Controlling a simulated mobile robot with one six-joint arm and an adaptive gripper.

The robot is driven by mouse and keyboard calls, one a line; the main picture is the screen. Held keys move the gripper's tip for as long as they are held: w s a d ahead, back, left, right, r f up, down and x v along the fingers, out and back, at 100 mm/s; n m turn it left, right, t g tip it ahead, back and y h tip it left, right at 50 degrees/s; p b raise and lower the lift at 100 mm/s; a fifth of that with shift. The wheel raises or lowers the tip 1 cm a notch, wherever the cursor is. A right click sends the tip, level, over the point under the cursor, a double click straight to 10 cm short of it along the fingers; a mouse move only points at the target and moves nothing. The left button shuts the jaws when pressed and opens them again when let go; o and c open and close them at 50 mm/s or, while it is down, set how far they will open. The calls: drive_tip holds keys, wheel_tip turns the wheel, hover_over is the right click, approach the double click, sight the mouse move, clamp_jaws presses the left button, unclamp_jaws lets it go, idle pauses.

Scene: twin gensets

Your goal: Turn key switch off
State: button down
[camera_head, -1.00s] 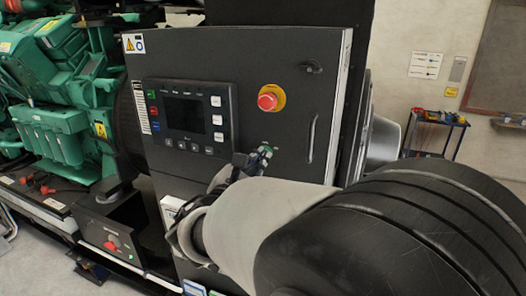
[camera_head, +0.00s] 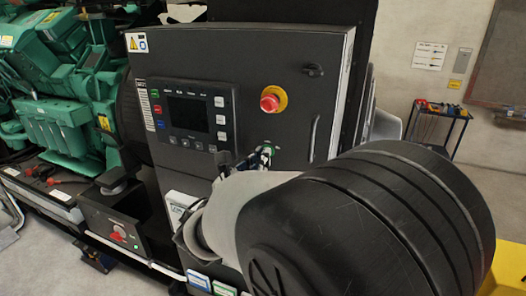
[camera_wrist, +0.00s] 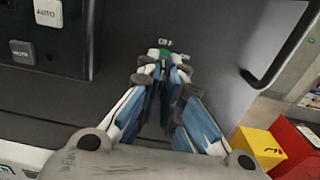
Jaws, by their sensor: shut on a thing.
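The key switch (camera_wrist: 166,53) is a small green part on the dark front of the control cabinet, with a small white label just above it in the wrist view. In the head view the key switch (camera_head: 267,149) sits below the red emergency stop, partly hidden by my gripper. My gripper (camera_wrist: 161,74) has its blue and grey fingers closed in around the switch, with the tips at its lower side. The fingers cover most of the switch, so its turned position cannot be read. In the head view my gripper (camera_head: 258,157) reaches up to the panel.
The red emergency stop (camera_head: 272,100) on its yellow ring sits above. A screen with buttons (camera_head: 188,114) is to the left, and a cabinet handle (camera_head: 314,138) to the right. The green engine (camera_head: 50,110) stands at left. A tool cart (camera_head: 436,128) stands back right.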

drive_tip(key=c, duration=1.8)
unclamp_jaws()
drive_tip(key=shift+o, duration=0.2)
drive_tip(key=v, duration=1.2)
